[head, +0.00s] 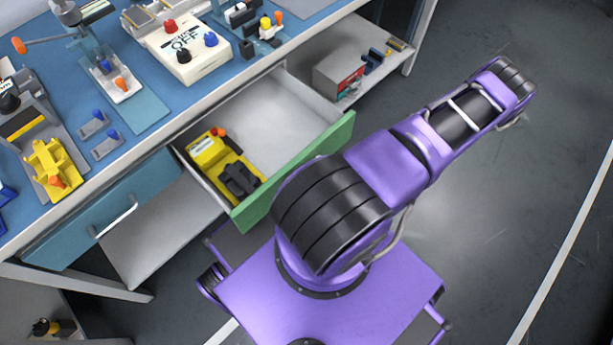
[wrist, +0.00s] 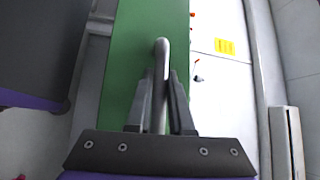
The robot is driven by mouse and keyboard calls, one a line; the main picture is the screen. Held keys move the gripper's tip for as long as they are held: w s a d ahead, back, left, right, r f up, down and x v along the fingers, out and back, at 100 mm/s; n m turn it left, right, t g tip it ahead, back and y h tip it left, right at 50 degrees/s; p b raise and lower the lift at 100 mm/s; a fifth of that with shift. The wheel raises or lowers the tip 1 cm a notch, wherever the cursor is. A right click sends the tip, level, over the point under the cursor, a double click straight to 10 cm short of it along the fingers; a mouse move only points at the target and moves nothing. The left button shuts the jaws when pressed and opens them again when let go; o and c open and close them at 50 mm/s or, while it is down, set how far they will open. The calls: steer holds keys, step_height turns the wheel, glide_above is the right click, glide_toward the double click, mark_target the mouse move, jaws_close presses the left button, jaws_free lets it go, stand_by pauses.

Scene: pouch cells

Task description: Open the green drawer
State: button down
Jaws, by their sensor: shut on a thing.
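The green drawer (head: 334,137) stands pulled out from under the blue workbench in the head view. Its grey inside shows, with a yellow and black device (head: 222,163) lying at its left end. In the wrist view the green drawer front (wrist: 128,60) fills the middle. My gripper (wrist: 162,80) is shut on the metal bar handle (wrist: 161,50) of that front, with one finger on each side of it. In the head view my arm hides the gripper and the handle.
A blue drawer (head: 75,225) to the left is shut. The blue bench top (head: 165,105) carries a white switch box (head: 185,55) and several fixtures. A lower shelf (head: 355,95) with a grey box is at the right. The grey floor (head: 520,190) right of my arm is clear.

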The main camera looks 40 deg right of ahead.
steer(key=c, duration=0.8)
jaws_free()
steer(key=b+v, duration=0.1)
steer(key=v, duration=1.6)
steer(key=shift+d, duration=0.25)
steer(key=shift+s+r, duration=0.1)
